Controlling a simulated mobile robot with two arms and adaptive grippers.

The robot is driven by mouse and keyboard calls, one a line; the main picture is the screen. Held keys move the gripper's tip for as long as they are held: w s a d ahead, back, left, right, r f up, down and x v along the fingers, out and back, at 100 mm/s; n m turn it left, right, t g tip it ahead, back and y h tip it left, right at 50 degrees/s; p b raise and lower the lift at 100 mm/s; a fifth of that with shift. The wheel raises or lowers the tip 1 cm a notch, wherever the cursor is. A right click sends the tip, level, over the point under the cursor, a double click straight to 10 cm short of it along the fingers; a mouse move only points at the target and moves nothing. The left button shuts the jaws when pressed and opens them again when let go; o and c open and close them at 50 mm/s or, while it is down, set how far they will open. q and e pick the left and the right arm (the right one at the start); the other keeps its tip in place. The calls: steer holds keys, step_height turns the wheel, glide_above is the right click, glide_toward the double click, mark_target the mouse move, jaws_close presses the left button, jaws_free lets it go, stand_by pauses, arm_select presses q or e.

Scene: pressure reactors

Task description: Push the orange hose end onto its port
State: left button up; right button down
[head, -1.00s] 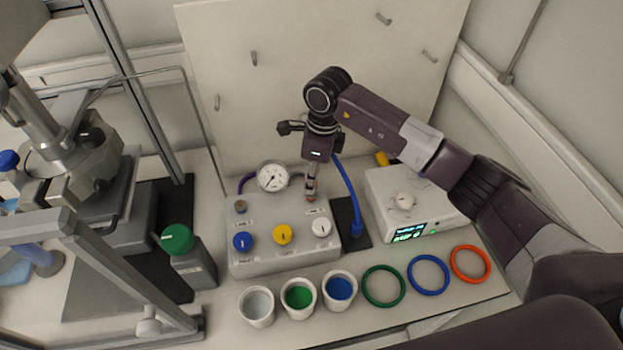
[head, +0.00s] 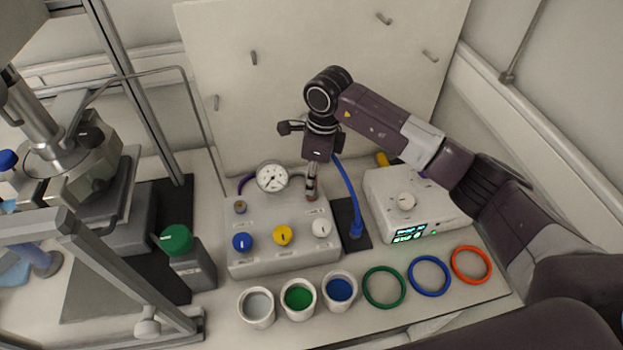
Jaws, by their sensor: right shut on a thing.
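My right gripper (head: 312,187) points down at the back right of a grey valve box (head: 285,262). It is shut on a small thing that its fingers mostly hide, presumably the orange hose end. A small orange-brown bit shows just under the fingertips, at the box top. I cannot tell whether it is the hose end or the port, or whether the two touch. Another brown port (head: 240,207) stands at the box's back left. My left gripper is not in view.
A pressure gauge (head: 272,177) stands left of the gripper, and a blue hose (head: 347,190) runs close on its right. Blue, yellow and white knobs (head: 321,228) line the box front. Cups (head: 299,314) and coloured rings (head: 428,291) lie in front. A white device (head: 425,215) stands right.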

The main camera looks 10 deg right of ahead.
steer(key=shift+f+b, duration=0.6)
steer(key=shift+b, duration=0.05)
steer(key=c, duration=1.6)
jaws_free()
steer(key=r, duration=0.4)
steer(key=d+r, duration=0.1)
steer(key=r, duration=0.7)
steer(key=shift+s+d, duration=0.2)
steer(key=shift+s, duration=0.05)
steer(key=shift+f, duration=0.1)
